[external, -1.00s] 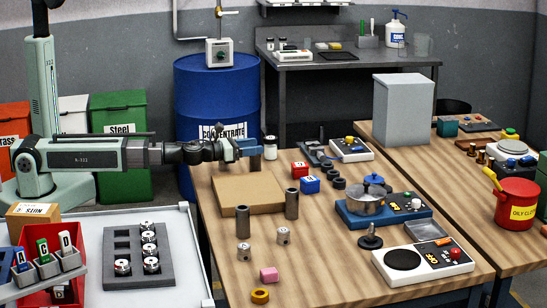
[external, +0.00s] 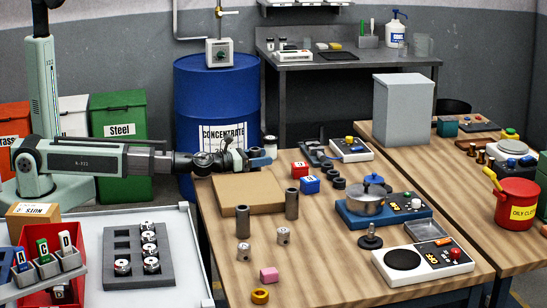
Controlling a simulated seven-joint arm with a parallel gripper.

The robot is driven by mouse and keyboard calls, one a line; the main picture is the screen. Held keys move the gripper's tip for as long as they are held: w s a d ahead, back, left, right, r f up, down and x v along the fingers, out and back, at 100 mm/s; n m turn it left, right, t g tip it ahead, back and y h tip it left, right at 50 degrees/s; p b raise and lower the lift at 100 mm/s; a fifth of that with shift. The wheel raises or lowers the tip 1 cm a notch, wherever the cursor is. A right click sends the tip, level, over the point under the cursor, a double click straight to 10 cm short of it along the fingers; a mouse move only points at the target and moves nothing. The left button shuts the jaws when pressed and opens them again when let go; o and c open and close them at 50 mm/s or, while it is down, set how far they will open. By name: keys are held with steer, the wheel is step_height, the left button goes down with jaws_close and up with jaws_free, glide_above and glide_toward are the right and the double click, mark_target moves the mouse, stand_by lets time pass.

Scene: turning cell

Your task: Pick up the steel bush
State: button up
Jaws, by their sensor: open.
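Two tall dark grey hollow cylinders, one on the left (external: 242,221) and one on the right (external: 292,204), stand upright on the wooden table. Two short silver pieces with holes, one on the left (external: 244,252) and one on the right (external: 283,236), stand in front of them. I cannot tell which piece is the steel bush. My gripper (external: 263,158) is open, low over the table's back left, behind the tan board and well apart from these pieces. What lies between or behind its fingers is hidden.
A tan board (external: 248,194) lies in front of my gripper. A white jar (external: 270,144) stands behind it, partly covered. Red (external: 299,170) and blue (external: 310,185) blocks are to the right. A pot (external: 368,202) stands further right. A pink block (external: 269,275) and yellow ring (external: 260,296) lie near the front.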

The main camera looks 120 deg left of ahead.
steer(key=shift+c, duration=0.4)
jaws_close()
